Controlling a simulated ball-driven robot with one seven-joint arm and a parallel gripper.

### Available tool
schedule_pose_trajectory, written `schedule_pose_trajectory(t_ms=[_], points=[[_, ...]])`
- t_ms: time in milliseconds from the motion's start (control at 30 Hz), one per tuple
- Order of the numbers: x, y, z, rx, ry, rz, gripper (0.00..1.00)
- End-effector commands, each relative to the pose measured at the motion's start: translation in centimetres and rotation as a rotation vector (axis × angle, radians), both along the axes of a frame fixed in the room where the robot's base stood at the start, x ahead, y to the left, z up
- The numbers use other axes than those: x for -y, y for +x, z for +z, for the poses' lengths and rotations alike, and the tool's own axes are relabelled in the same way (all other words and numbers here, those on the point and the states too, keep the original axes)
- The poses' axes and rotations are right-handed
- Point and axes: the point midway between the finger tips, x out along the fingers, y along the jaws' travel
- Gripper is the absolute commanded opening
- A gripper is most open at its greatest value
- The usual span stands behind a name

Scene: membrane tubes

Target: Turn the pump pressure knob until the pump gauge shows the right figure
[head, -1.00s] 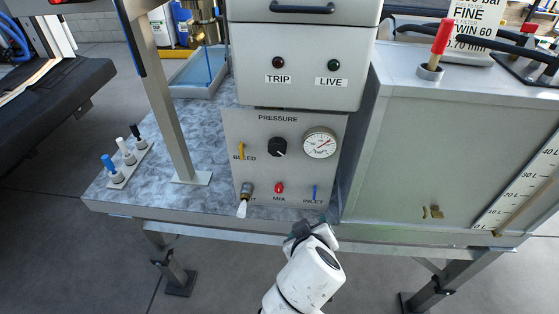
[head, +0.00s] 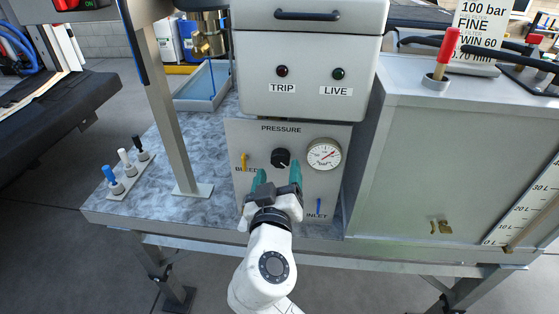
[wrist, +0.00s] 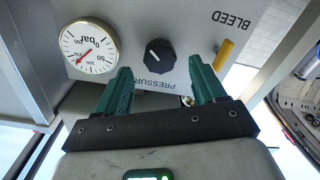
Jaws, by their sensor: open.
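The pump pressure knob (head: 281,158) is a black dial with a white pointer mark on the grey PRESSURE panel (head: 240,135). It also shows in the wrist view (wrist: 160,56), beyond the fingertips. The pump gauge (head: 324,154) is a round white dial with a red needle, right of the knob. In the wrist view the gauge (wrist: 90,48) is upside down; its bar figures are too small to read surely. My gripper (head: 278,172) is open, with green fingers just below the knob. In the wrist view my gripper's fingertips (wrist: 160,67) stand either side of the knob's line, apparently not touching it.
The yellow BLEED lever (head: 243,161) is left of the knob, close to my left finger. The blue INLET lever (head: 318,208) is lower right. The grey box (head: 308,60) with TRIP and LIVE lamps overhangs the panel. A metal post (head: 165,110) stands at left.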

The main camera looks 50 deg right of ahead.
Motion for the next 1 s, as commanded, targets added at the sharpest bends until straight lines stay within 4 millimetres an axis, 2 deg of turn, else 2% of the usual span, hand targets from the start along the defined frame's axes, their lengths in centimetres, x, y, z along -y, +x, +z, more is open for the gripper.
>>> schedule_pose_trajectory(t_ms=[100,233,633,1000], points=[[1.5,1.1,0.2,-0.001,0.0,-0.002,0.69],[2.4,1.9,0.1,-0.001,0.0,0.0,0.69],[2.9,2.2,0.0,-0.001,0.001,0.001,0.69],[2.9,2.2,0.0,-0.001,0.001,0.001,0.34]])
